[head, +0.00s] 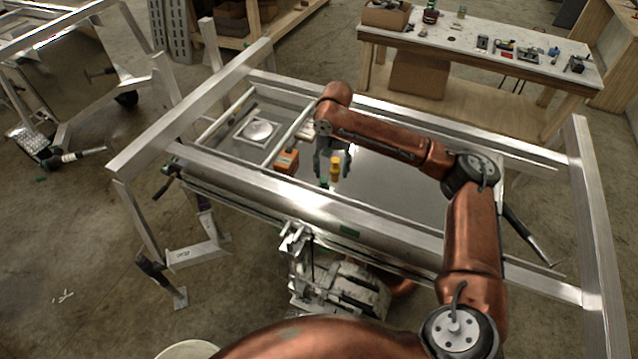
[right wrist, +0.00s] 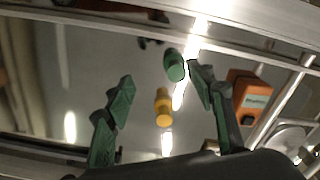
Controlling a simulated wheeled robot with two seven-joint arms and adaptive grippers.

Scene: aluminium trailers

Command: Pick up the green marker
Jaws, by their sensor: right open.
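The green marker (right wrist: 174,64) shows in the right wrist view as a short green cylinder on the shiny trailer bed, near the tip of the right-hand finger. A yellow cylinder (right wrist: 163,107) is close to it, between the fingers in the picture. My right gripper (right wrist: 161,78) is open, with nothing held between its fingers. In the head view my right gripper (head: 333,168) points down over the trailer bed, next to the yellow cylinder (head: 336,172). A small green patch there may be the marker or a fingertip; I cannot tell. My left gripper is not in view.
An orange box (head: 287,161) stands left of the gripper in the head view. Aluminium trailer rails (head: 300,198) surround the bed. A workbench (head: 480,45) with small items stands behind.

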